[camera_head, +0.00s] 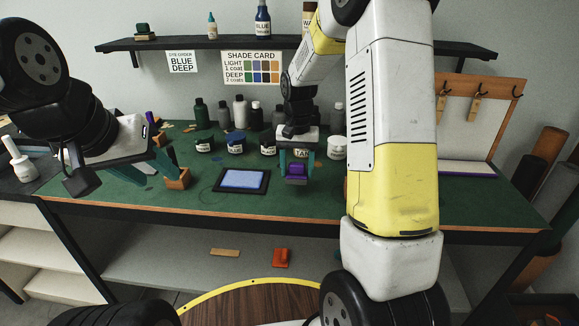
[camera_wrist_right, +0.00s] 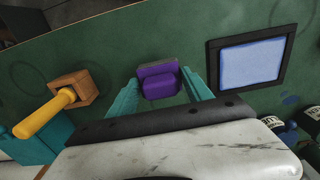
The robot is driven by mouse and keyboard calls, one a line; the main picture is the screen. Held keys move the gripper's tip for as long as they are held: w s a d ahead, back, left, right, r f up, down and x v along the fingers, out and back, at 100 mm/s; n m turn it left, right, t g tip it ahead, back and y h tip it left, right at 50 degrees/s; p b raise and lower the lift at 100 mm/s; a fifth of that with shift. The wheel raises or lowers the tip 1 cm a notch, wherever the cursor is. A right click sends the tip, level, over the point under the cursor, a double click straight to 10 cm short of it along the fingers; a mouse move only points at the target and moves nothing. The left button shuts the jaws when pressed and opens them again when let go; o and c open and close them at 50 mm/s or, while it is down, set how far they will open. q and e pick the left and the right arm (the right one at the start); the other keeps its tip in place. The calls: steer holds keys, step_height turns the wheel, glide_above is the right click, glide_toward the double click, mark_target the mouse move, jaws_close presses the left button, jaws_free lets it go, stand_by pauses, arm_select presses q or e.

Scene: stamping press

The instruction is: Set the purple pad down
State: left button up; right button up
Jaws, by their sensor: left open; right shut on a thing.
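The purple pad (camera_head: 296,170) is between the teal fingers of my right gripper (camera_head: 297,163), low over the green bench top. In the right wrist view the pad (camera_wrist_right: 159,84) shows a raised grip on a flat purple base, with a finger on either side. I cannot tell whether its underside touches the bench. My left gripper (camera_head: 166,163) is open at the left of the bench, close to a small brown wooden piece (camera_head: 177,179).
A dark-framed tray with a light blue face (camera_head: 243,180) lies left of the pad. A wooden block with a yellow handle (camera_wrist_right: 70,92) stands on the other side. Jars (camera_head: 235,142) and bottles (camera_head: 240,110) line the back. Green bench around the pad is clear.

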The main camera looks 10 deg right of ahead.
mark_target(299, 176)
steer(key=shift+w+d, duration=0.3)
steer(key=shift+w+d+f, duration=0.1)
steer(key=shift+f, duration=1.7)
steer(key=shift+f, duration=0.1)
steer(key=o, duration=1.2)
